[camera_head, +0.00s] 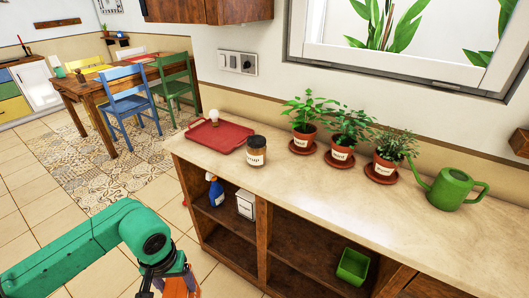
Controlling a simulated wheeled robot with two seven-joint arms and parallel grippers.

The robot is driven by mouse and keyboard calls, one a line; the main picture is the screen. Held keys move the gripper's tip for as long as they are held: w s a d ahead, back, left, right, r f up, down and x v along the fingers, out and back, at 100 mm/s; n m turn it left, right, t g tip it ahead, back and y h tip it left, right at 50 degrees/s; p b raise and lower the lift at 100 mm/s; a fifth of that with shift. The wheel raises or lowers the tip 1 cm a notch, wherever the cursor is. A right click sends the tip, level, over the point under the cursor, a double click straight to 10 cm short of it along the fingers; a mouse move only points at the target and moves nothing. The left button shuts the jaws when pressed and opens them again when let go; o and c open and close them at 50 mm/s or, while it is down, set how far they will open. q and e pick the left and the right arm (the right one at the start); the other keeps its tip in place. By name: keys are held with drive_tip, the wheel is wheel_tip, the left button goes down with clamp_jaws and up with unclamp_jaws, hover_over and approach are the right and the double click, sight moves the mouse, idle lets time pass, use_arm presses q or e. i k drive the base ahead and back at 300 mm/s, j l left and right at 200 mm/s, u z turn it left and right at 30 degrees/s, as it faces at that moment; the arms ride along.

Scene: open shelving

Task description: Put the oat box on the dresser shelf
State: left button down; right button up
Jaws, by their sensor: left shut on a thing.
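My left gripper (164,282) hangs at the bottom edge of the view, in front of the dresser's left end. It is shut on an orange thing (183,288), which I take to be the oat box; most of it is cut off by the frame, and its label is not readable. The wooden dresser (262,238) has open shelf compartments under a pale top. Its left compartment holds a blue spray bottle (215,191) and a white box (246,205). The held thing is outside the dresser, to the left of the compartments. My right gripper is not in view.
A green pot (353,266) stands in the middle compartment, with bare board to its left. The lower left shelf (228,242) looks empty. On top are a red tray (222,136), a jar (256,151), potted plants (349,134) and a green watering can (452,188).

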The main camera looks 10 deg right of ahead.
sight(309, 247)
drive_tip(key=l+z, duration=0.25)
drive_tip(key=z, duration=0.2)
drive_tip(key=l+z, duration=0.3)
drive_tip(key=z, duration=0.15)
drive_tip(key=l+z, duration=0.3)
drive_tip(key=z, duration=0.15)
drive_tip(key=l, duration=0.25)
